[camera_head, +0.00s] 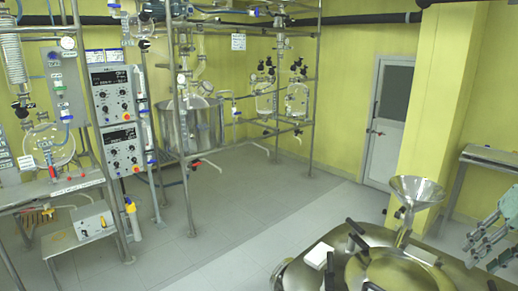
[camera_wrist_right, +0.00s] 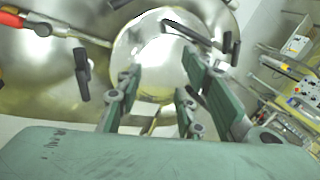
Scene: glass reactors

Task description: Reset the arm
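My right gripper (camera_head: 484,238) shows at the right edge of the head view, with pale green fingers. It is beside the metal vessel (camera_head: 300,275) and to the right of the steel funnel (camera_head: 418,190). In the right wrist view my right gripper (camera_wrist_right: 160,72) has its two green fingers spread apart with nothing between them. A shiny round metal surface (camera_wrist_right: 150,50) lies beyond the fingertips. I cannot tell how far it is from them. My left gripper is in neither view.
Black handles (camera_head: 356,232) and a white block (camera_head: 318,256) are on the vessel's top. A metal bench (camera_head: 490,155) stands at the right wall. Glass reactors on a pipe frame (camera_head: 185,150) and control boxes (camera_head: 115,95) stand left. The middle floor (camera_head: 260,210) is clear.

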